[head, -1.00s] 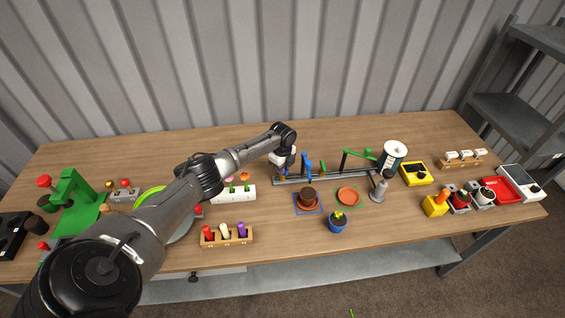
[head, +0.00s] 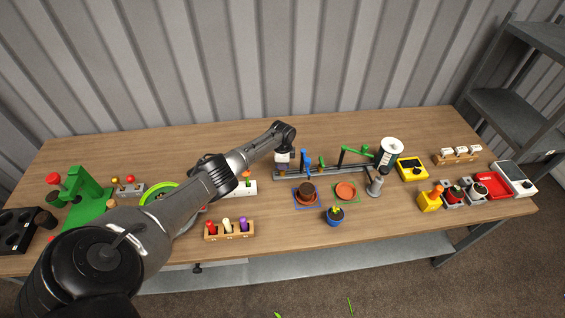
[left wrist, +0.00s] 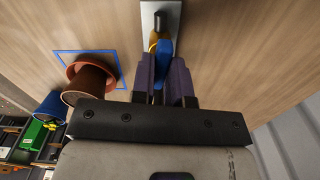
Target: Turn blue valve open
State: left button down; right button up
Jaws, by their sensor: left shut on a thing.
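The pipe rig stands on a long grey rail (head: 330,174) near the middle of the table. My left gripper (left wrist: 162,75) is shut on a blue valve handle (left wrist: 164,48), which lies between its two dark fingers in the left wrist view. A gold-coloured part shows just beyond the handle, above a grey end plate (left wrist: 150,12). In the head view my left gripper (head: 283,168) is at the rail's left end and hides most of this handle. A taller blue part (head: 306,158) stands just to its right. My right gripper is not in view.
A brown pot (head: 306,188) in a blue square outline, an orange saucer (head: 346,191) and a blue pot (head: 334,216) stand in front of the rail. A white flower block (head: 244,188) lies under my arm. Green pipes (head: 356,150) rise from the rail farther right.

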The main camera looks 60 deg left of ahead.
pick_arm(q)
jog(key=shift+r, duration=0.15)
dwell(0.3)
jog(key=c, duration=1.1)
grip_release()
jog(key=shift+r, duration=0.1)
notch_tip(320, 180, up, 14)
jog(key=p, duration=0.2)
jog(key=shift+f+p, duration=0.25)
jog(key=shift+p, duration=0.1)
jog(key=shift+n, duration=0.3)
